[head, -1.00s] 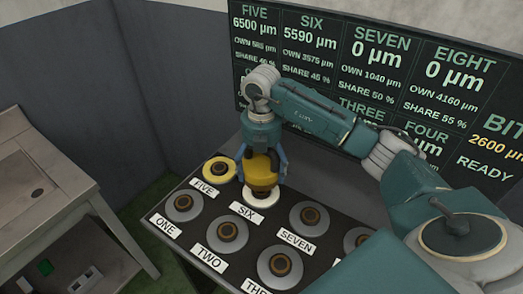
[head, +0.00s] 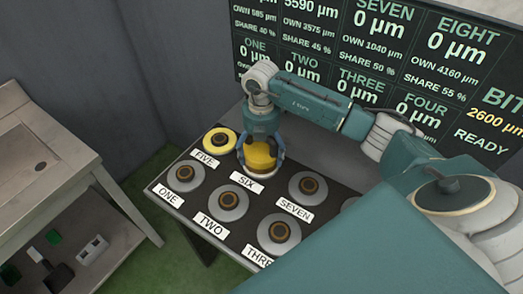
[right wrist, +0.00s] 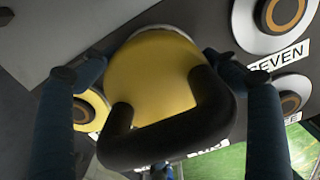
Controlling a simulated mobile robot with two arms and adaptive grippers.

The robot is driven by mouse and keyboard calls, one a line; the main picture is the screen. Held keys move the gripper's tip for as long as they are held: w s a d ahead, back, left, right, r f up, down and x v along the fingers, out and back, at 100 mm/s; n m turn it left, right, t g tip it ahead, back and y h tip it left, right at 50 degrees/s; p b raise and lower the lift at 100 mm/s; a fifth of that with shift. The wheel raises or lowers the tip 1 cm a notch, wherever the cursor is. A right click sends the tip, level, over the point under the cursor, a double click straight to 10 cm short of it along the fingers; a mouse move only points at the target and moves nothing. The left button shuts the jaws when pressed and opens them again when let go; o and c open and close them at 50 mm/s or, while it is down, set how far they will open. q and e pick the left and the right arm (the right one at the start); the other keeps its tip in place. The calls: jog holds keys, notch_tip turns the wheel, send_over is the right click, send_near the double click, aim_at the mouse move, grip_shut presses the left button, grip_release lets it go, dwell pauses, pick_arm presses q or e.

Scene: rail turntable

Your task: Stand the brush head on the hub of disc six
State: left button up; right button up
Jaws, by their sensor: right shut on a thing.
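The yellow brush head (head: 260,157) with its black handle is at the place of disc six. My right gripper (head: 262,148) is shut on it, one finger on either side. In the right wrist view the brush head (right wrist: 155,72) fills the middle between the fingers of the gripper (right wrist: 157,65), its dark handle toward the camera. Only a pale rim of disc six (head: 262,175) shows beneath it, behind the SIX label. The hub is hidden, so I cannot tell whether the brush head rests on it. My left gripper is not in view.
The yellow-ringed disc five (head: 219,140) is close on the left, and disc seven (head: 308,188) is to the right. Grey discs one (head: 186,175), two (head: 228,203) and three (head: 279,234) stand in front. A display board (head: 380,70) stands behind; a bench (head: 40,150) is at left.

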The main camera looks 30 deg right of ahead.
jog(key=o, duration=1.8)
jog(key=shift+r, duration=0.45)
notch_tip(320, 180, up, 10)
jog(key=b, duration=0.3)
jog(key=shift+r, duration=0.7)
jog(key=shift+f, duration=0.1)
